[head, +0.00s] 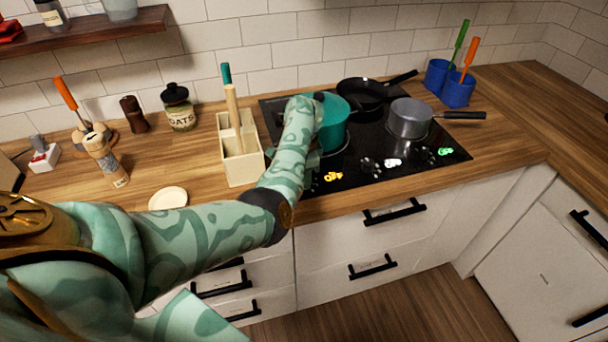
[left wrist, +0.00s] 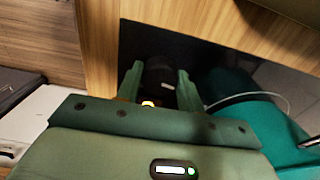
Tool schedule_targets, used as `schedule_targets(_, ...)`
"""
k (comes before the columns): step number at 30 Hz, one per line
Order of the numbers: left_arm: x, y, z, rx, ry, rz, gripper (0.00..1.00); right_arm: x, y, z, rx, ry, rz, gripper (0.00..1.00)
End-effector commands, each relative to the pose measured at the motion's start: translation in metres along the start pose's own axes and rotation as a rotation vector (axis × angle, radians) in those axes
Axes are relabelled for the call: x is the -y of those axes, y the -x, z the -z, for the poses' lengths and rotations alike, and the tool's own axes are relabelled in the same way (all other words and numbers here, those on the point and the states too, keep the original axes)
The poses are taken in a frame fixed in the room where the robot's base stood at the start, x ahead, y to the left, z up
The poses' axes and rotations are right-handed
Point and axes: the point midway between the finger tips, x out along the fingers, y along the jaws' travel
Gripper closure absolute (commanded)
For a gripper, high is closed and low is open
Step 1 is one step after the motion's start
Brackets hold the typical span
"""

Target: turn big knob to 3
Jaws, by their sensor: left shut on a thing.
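The black cooktop (head: 352,186) is set in the wooden counter. Along its front edge are dark knobs and lit markings in yellow (head: 333,176), white (head: 391,163) and green (head: 445,152). My left gripper (left wrist: 160,82) reaches down to the left end of this row. In the left wrist view its two green fingers stand on either side of a dark knob (left wrist: 160,70) with a pale mark, and they are shut on it. In the head view my forearm mostly hides this knob. I cannot read its setting. My right gripper is not in view.
A teal pot (head: 334,128) stands close behind my left gripper. A black pan (head: 362,92) and a grey saucepan (head: 410,119) stand further right. A utensil box (head: 241,168) is left of the cooktop. The counter's right side (head: 520,110) is mostly free.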

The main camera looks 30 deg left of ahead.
Motion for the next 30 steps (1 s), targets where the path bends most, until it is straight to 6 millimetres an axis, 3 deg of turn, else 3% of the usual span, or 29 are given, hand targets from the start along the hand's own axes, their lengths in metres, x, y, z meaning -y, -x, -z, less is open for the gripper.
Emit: schedule_targets(30,0.0016,0.0009,0.0015,-0.002,-0.955,0.000,0.85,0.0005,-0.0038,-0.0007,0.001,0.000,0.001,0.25)
